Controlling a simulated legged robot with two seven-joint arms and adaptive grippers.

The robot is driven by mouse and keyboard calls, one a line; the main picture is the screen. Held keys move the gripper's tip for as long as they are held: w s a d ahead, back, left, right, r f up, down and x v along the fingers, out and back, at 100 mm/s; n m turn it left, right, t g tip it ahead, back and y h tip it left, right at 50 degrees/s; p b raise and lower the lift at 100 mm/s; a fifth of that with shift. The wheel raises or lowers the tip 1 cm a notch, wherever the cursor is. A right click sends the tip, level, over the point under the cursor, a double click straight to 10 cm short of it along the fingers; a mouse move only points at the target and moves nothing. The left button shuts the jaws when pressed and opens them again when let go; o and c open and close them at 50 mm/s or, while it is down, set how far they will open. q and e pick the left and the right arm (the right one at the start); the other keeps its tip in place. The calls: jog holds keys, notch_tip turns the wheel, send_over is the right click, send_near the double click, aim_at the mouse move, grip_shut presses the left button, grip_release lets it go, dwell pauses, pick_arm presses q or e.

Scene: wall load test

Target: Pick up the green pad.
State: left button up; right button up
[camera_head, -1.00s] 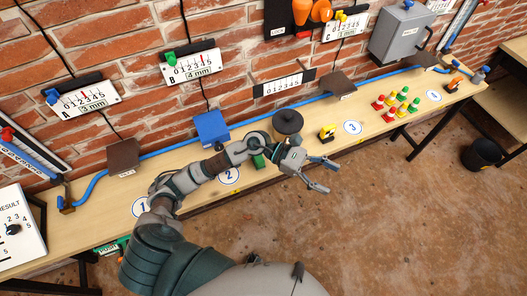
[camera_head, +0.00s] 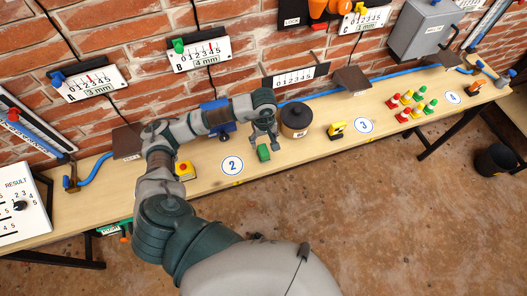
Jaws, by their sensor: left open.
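The green pad (camera_head: 263,153) is a small green block on the wooden bench, between the number 2 disc and a dark round pot. My left gripper (camera_head: 264,141) points down, with its two fingers apart and nothing between them that I can make out. Its fingertips show just above the pad in the picture, one to each side. I cannot tell whether they touch it or how high above the bench they are. My right gripper is not in the view.
The dark round pot (camera_head: 295,119) stands close to the right of my gripper. A yellow box with a red button (camera_head: 184,170) is near my forearm. The brick wall (camera_head: 150,97) rises behind the bench (camera_head: 290,155).

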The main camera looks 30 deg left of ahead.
aim_at(263, 150)
pick_arm(q)
notch_tip(263, 150, down, 8)
jog(key=shift+r+p, duration=0.1)
jog(key=shift+p, duration=0.55)
grip_shut()
